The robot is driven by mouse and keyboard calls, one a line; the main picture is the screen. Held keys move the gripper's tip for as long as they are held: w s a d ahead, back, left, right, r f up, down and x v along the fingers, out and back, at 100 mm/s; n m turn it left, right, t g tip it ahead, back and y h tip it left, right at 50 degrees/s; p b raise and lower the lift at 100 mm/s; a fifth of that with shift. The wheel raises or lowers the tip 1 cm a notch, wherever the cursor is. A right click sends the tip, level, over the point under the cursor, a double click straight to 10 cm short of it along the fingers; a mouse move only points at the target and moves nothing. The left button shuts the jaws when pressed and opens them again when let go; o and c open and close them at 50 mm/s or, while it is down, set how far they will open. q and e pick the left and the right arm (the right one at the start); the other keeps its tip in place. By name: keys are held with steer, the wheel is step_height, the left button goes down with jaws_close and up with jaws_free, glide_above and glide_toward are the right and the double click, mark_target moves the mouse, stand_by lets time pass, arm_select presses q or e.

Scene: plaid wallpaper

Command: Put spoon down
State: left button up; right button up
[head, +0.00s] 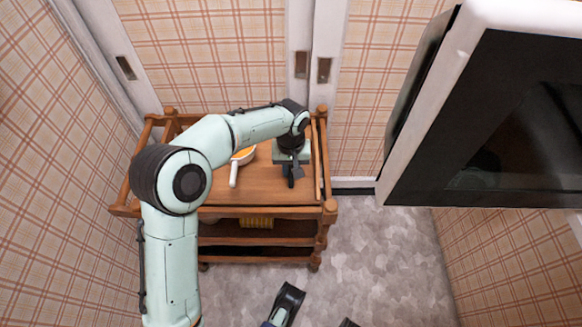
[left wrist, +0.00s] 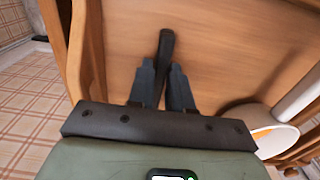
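My left gripper (head: 291,177) is over the right part of the wooden cart's top (head: 255,186) and points down at it. In the left wrist view its two blue-grey fingers (left wrist: 164,76) are close together on a dark, narrow piece, taken as the spoon (left wrist: 166,45). The spoon's end sticks out past the fingertips above the bare wood. The rest of it is hidden between the fingers, and I cannot tell whether it touches the cart. Dark parts at the bottom of the head view look like my right gripper (head: 287,300), cut off by the edge.
A white pan (head: 234,171) with something orange in it sits on the cart top, left of my left gripper. It also shows in the left wrist view (left wrist: 262,118). Raised wooden rails (head: 319,150) edge the cart. Bare wood lies between pan and gripper.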

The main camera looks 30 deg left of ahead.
arm_select(q)
steer(key=shift+o, duration=1.2)
step_height(320, 180, up, 12)
steer(key=p, duration=0.3)
steer(key=shift+p, duration=0.3)
arm_select(e)
steer(key=w+a+r+t, duration=0.1)
steer(key=w+r, duration=0.3)
steer(key=r, duration=0.1)
steer(key=shift+w+a+r+t, duration=0.15)
steer(key=shift+a+r+t, duration=0.1)
steer(key=shift+r+t, duration=0.15)
arm_select(q)
steer(key=shift+r, duration=0.1)
